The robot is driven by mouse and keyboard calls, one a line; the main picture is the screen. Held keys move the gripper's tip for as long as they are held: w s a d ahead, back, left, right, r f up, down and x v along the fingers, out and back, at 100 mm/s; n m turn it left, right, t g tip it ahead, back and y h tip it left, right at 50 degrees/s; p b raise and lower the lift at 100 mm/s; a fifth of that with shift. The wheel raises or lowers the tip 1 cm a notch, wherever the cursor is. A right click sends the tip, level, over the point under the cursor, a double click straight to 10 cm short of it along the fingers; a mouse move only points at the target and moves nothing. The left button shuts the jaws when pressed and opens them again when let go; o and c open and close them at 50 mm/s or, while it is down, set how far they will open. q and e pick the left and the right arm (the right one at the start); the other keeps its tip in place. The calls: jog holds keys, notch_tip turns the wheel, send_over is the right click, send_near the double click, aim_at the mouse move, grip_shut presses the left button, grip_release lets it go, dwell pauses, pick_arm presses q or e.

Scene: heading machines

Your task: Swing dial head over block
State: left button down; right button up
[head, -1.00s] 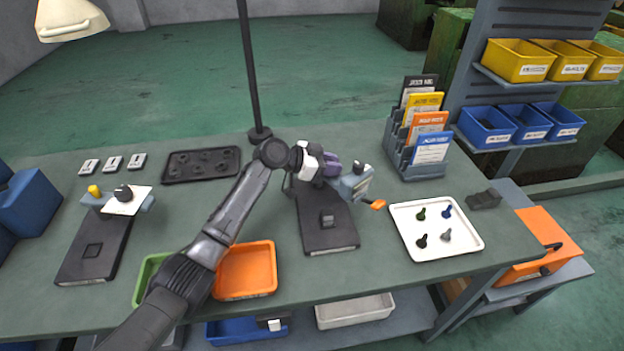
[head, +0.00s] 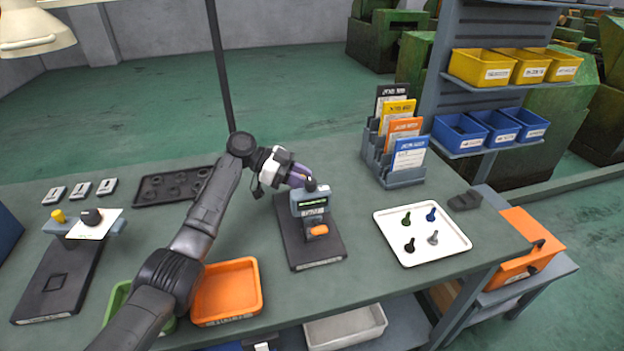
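The dial head (head: 312,203) is a grey-blue unit with a dark display and an orange tab. It sits above the black base plate (head: 302,258) at the middle of the bench and faces the front. The block is hidden, with the head over the place where it stood on the plate. My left gripper (head: 301,174) is at the back upper side of the head, close to its dark knob, and appears to touch it. Its fingertips are too small and covered to show whether they are open or shut. My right gripper is out of view.
A second gauge (head: 58,280) with a white card on its head stands at the left. A white tray (head: 382,218) with coloured pieces and a card rack (head: 402,178) stand right. A thin pole (head: 219,70) rises behind.

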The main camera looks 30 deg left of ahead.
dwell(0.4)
pick_arm(q)
jog(key=c, duration=1)
grip_release()
jog(key=p+v, duration=0.2)
jog(key=v, duration=1.1)
jog(key=shift+s+a, duration=0.15)
jog(key=shift+a, duration=0.25)
